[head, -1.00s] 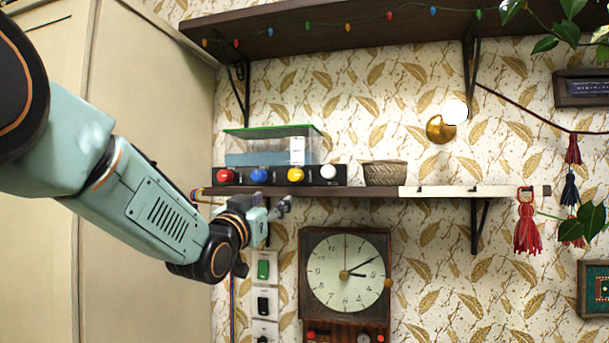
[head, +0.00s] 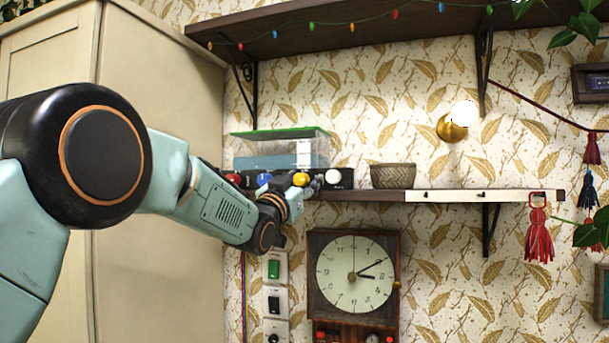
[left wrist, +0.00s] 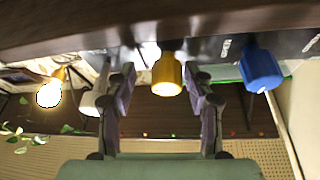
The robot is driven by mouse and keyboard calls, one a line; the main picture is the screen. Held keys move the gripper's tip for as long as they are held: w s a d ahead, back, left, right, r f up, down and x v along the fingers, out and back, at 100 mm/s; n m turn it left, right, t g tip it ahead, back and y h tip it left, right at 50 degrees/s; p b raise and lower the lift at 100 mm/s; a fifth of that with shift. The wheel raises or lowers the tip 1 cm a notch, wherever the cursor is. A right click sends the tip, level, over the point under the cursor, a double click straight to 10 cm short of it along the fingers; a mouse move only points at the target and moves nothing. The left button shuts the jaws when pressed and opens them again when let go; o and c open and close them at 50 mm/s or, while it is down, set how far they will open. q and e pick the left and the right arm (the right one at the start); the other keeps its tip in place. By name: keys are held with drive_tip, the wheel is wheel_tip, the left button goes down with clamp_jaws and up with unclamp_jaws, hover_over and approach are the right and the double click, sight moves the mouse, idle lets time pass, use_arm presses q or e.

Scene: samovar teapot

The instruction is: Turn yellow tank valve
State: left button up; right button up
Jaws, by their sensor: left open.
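The yellow valve (head: 300,179) is a round knob on the dark front strip of the water tank (head: 280,152). In the left wrist view the yellow valve (left wrist: 167,76) appears between my two fingers, with a gap on each side. My left gripper (head: 309,189) is open, right at the yellow valve in the head view. In the left wrist view my left gripper (left wrist: 161,88) has a finger on either side of the knob. I cannot tell how deep the knob sits between the fingertips. My right gripper is not in view.
The red knob (head: 233,179), blue knob (head: 264,179) and white knob (head: 333,177) flank the yellow one on the same strip. The tank stands on a shelf (head: 365,196) with a woven bowl (head: 393,176). A clock (head: 354,272) hangs below.

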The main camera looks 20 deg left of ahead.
use_arm(q)
drive_tip(key=shift+w+a, duration=0.1)
drive_tip(key=shift+a, duration=0.5)
drive_tip(key=shift+s+a+r, duration=0.1)
drive_tip(key=shift+s+a, duration=0.1)
drive_tip(key=shift+s, duration=0.05)
drive_tip(key=shift+w+d, duration=0.15)
drive_tip(key=shift+d, duration=0.65)
drive_tip(key=c, duration=0.4)
drive_tip(key=shift+a, duration=0.55)
drive_tip(key=c, duration=0.4)
drive_tip(key=shift+d, duration=0.25)
clamp_jaws()
